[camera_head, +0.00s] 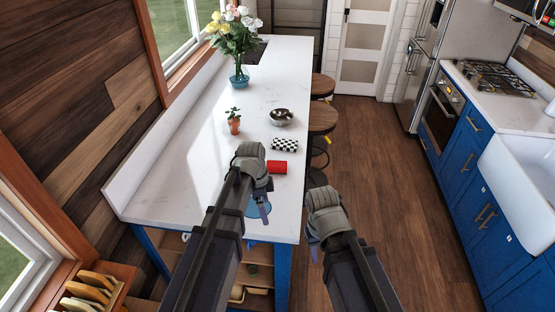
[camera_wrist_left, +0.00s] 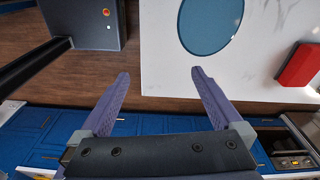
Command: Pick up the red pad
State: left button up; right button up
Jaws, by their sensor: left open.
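The red pad (camera_head: 277,167) lies on the white counter, just right of my left wrist in the head view. In the left wrist view the red pad (camera_wrist_left: 299,66) is at the right edge, partly cut off. My left gripper (camera_wrist_left: 161,73) is open and empty, with its fingers over the counter's edge, apart from the pad. In the head view my left gripper (camera_head: 263,211) is partly hidden by its own wrist. My right gripper (camera_head: 314,248) is beyond the counter's right edge, over the floor; its finger gap is not clear.
A blue round mat (camera_wrist_left: 211,24) lies near the left fingers. A checkered item (camera_head: 284,145), a metal bowl (camera_head: 281,117), a small potted plant (camera_head: 234,122) and a flower vase (camera_head: 238,76) stand farther back. Stools (camera_head: 322,117) line the counter's right side. The counter's left part is clear.

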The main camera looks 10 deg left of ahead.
aim_at(275, 168)
jog(key=i, duration=0.85)
